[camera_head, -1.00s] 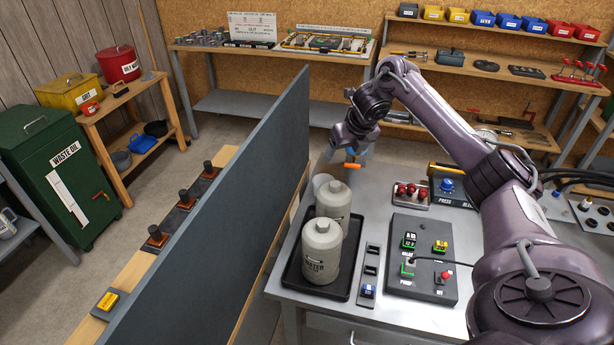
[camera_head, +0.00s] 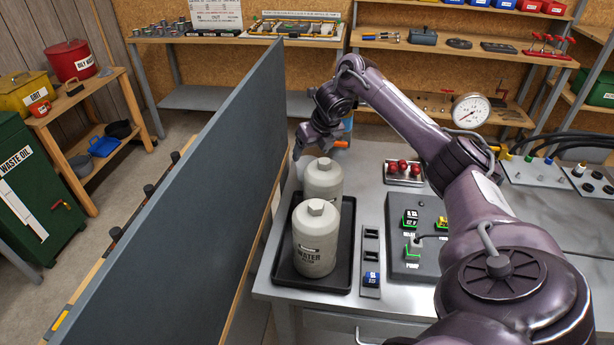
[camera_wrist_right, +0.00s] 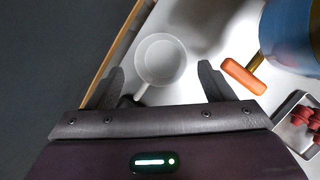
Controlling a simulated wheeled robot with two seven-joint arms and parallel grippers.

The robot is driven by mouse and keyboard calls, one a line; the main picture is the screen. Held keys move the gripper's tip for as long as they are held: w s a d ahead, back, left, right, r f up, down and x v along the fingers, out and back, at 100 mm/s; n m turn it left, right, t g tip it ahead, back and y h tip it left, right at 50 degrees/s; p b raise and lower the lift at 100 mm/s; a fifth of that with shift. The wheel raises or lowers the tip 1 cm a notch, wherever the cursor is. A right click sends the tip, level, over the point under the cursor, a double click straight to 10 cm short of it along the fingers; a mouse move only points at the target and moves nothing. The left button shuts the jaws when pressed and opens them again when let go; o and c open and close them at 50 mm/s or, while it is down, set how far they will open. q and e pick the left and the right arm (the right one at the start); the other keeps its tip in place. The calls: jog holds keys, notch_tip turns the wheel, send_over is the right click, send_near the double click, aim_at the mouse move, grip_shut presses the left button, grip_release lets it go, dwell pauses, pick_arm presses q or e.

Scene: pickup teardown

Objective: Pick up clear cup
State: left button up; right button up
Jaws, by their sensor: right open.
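The clear cup (camera_wrist_right: 160,62) shows in the right wrist view as a pale, see-through round cup on the grey bench top. It lies between and just beyond the two fingers of my right gripper (camera_wrist_right: 161,82), which are spread apart with nothing gripped. In the head view my right gripper (camera_head: 302,154) points down behind the two water canisters, at the bench's left side. The cup there is mostly hidden by the canisters and the gripper. My left gripper is not in view.
Two grey canisters (camera_head: 316,240) stand in a black tray (camera_head: 338,274) close to the cup. A dark upright panel (camera_head: 215,180) borders the bench on the left. A blue cylinder (camera_wrist_right: 292,32) with an orange handle (camera_wrist_right: 243,77) is right of the cup. Red knobs (camera_head: 403,168) sit farther right.

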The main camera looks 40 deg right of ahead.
jog(key=p+x, duration=0.2)
jog(key=x, duration=0.4)
jog(key=shift+s+f, duration=0.1)
jog(key=shift+f, duration=0.45)
jog(key=c, duration=0.7)
jog(key=shift+r, duration=0.15)
jog(key=shift+c, duration=0.2)
notch_tip(320, 180, up, 10)
jog(key=b, duration=0.1)
notch_tip(320, 180, up, 18)
jog(key=p, duration=1)
send_over(307, 163)
jog(key=s+a, duration=0.2)
jog(key=shift+d, duration=0.1)
